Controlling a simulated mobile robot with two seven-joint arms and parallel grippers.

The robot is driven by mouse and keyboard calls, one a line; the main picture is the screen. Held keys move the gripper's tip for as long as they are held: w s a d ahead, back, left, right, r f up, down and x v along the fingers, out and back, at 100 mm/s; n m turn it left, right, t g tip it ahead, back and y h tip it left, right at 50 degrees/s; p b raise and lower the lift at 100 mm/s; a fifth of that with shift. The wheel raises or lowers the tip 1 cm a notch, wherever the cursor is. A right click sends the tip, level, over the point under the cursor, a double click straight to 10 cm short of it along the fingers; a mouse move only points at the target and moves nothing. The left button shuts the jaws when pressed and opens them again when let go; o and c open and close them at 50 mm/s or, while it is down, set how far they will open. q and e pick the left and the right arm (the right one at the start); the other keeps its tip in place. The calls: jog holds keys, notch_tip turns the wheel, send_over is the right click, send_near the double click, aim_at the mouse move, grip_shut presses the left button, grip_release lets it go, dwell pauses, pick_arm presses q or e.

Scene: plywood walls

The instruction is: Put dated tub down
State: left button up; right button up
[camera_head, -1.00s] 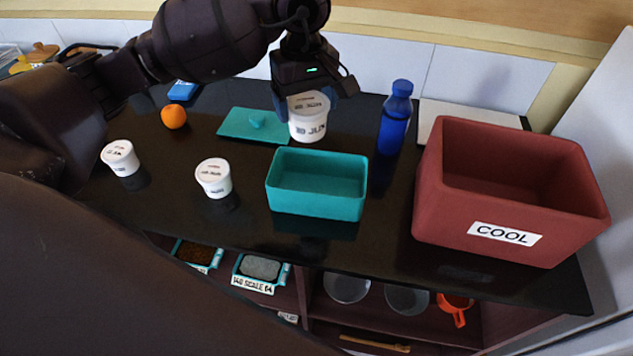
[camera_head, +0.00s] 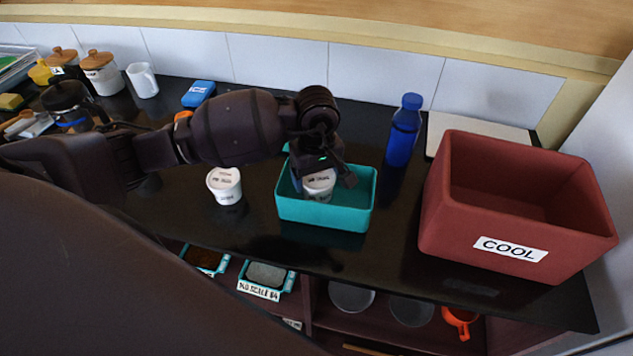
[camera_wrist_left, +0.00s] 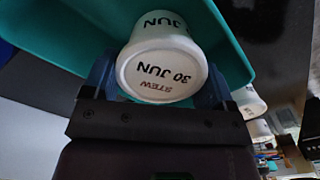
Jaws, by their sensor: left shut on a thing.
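My left gripper (camera_head: 322,178) is shut on a white tub (camera_head: 319,186) and holds it inside the left part of the teal open box (camera_head: 345,213). In the left wrist view the tub (camera_wrist_left: 160,68) sits between the two fingers, its lid marked "30 JUN" and "STEW". The teal box wall (camera_wrist_left: 60,45) shows behind it. Whether the tub touches the box floor I cannot tell. Another white tub (camera_head: 225,186) stands on the black counter left of the box. My right gripper is not in view.
A large red box (camera_head: 478,220) labelled "COOL" stands at the right. A blue bottle (camera_head: 404,130) stands behind the teal box. A blue item (camera_head: 198,93), a white mug (camera_head: 143,80) and jars (camera_head: 101,73) are at the back left. Counter between teal and red boxes is clear.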

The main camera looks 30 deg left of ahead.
pick_arm(q)
notch_tip(320, 180, down, 2)
jog(key=shift+f, duration=0.35)
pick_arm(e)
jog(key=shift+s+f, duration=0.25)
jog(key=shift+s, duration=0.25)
pick_arm(q)
jog(key=shift+f, duration=0.15)
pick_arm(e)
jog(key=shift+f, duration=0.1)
pick_arm(q)
jog(key=o, duration=0.9)
jog(key=shift+c, duration=0.2)
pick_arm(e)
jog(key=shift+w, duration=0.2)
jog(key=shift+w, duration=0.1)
